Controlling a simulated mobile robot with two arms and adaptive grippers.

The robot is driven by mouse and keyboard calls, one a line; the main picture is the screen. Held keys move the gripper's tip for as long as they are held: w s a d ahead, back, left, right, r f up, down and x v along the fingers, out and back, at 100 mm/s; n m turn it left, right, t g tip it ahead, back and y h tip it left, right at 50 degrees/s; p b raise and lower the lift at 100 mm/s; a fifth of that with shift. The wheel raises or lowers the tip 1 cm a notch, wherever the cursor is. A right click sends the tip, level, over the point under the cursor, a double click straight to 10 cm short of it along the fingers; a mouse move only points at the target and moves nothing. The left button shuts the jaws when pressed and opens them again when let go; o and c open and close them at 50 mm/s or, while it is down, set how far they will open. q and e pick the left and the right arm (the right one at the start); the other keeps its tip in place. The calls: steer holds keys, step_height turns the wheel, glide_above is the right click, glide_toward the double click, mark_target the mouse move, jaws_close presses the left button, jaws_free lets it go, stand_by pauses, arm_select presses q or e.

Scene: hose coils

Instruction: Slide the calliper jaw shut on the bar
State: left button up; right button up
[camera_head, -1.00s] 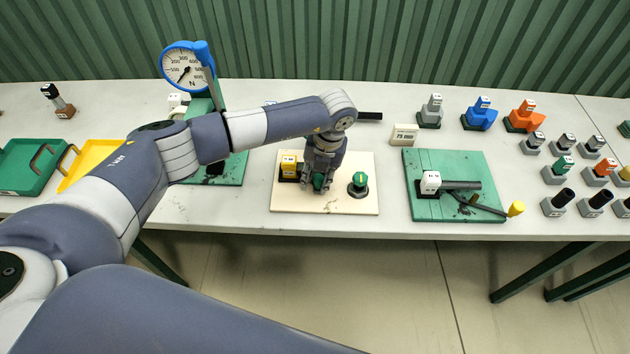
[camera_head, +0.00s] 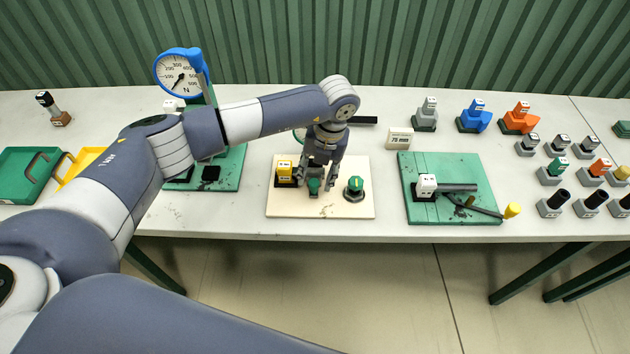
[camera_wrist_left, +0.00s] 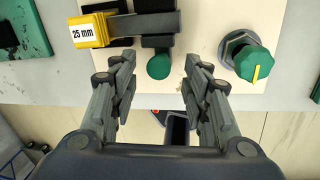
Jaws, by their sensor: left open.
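A cream board (camera_head: 345,207) carries a yellow block (camera_head: 284,167), labelled 25 mm in the left wrist view (camera_wrist_left: 91,31). A dark grey bar (camera_wrist_left: 150,25) runs right from the block, over or against a black calliper piece (camera_wrist_left: 156,5). A rounded green tab (camera_wrist_left: 159,66) sticks out just below the bar; it also shows in the head view (camera_head: 314,187). My left gripper (camera_head: 317,186) is open above the board, one finger on each side of the green tab with gaps. How the calliper jaw meets the bar is hard to see. My right gripper is out of view.
A green knob (camera_head: 354,185) stands on the board, right of my left gripper. A green board (camera_head: 423,212) with a block and rod lies farther right. A blue dial gauge (camera_head: 181,76) stands behind my left arm. The table's front edge is close to the board.

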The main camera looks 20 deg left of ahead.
arm_select(q)
step_height(320, 180, up, 8)
steer(key=d, duration=0.1)
steer(key=shift+d, duration=0.15)
steer(key=shift+f, duration=0.1)
stand_by(0.5)
